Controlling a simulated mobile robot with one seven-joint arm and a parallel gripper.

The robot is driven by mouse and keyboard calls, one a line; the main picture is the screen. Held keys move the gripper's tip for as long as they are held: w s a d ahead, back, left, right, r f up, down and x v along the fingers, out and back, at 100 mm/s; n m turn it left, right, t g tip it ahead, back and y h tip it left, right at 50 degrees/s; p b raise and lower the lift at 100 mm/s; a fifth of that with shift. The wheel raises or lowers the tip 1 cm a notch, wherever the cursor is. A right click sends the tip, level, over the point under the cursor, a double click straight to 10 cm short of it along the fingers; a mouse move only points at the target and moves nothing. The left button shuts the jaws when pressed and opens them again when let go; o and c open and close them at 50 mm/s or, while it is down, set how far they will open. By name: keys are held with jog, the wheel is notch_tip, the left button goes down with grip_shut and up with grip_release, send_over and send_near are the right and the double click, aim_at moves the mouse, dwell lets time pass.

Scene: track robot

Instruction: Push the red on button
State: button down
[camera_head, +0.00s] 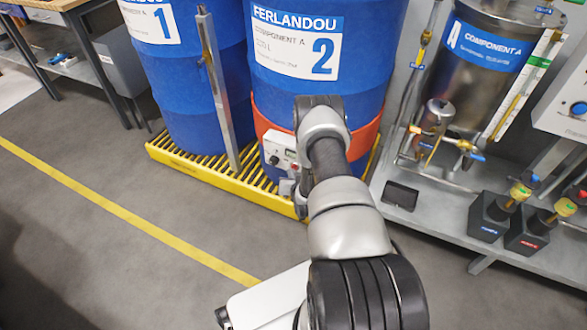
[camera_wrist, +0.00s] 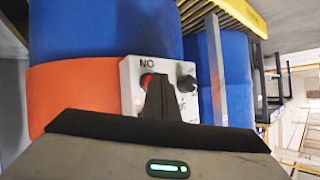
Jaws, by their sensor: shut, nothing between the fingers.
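A white control box (camera_head: 278,150) sits on the orange band (camera_head: 262,122) around the blue drum labelled 2. It also shows in the wrist view (camera_wrist: 131,100), with lettering at its edge. The red button (camera_wrist: 147,79) is a small red disc there, partly covered by my gripper's dark fingers; in the head view it is a red spot (camera_head: 295,166) beside my arm. A black knob (camera_wrist: 186,83) sits to its right. My gripper (camera_wrist: 158,78) is shut and empty, its tips in front of the button's edge. I cannot tell whether they touch it.
Blue drums (camera_head: 195,75) stand on a yellow grated platform (camera_head: 190,165), with a grey upright post (camera_head: 217,85) in front. A steel tank (camera_head: 485,80) with pipes and valves stands on a grey base at the right. The floor at the left is clear.

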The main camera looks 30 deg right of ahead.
jog(key=shift+a, duration=0.1)
jog(key=s+a, duration=0.2)
jog(key=s+a+p, duration=0.1)
jog(key=a, duration=0.1)
jog(key=shift+s+a, duration=0.3)
jog(key=shift+s, duration=0.05)
dwell(0.4)
